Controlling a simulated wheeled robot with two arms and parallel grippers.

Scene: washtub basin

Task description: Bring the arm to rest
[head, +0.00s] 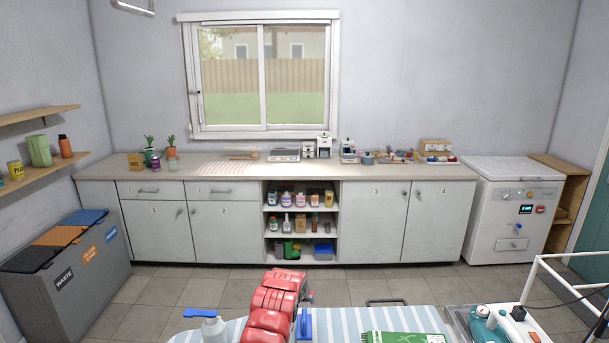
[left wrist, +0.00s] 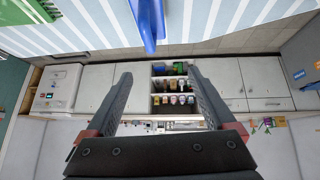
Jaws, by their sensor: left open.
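My left arm (head: 270,312) is red and reaches forward over the striped surface, near the bottom middle of the head view. In the left wrist view my left gripper (left wrist: 160,73) has its two dark fingers wide apart with nothing between them. That view is upside down and looks past the fingers to the cabinets and open shelves across the room. The gripper touches nothing that I can see. Its fingers are hidden behind the arm in the head view. My right gripper is in neither view.
A blue-and-white striped surface (head: 350,322) lies in front, with a blue item (head: 304,326), a white bottle with a blue top (head: 213,328) and a green pack (head: 405,338). A basin (head: 457,318) is at right. The floor (head: 345,290) beyond is clear up to the counter (head: 230,173).

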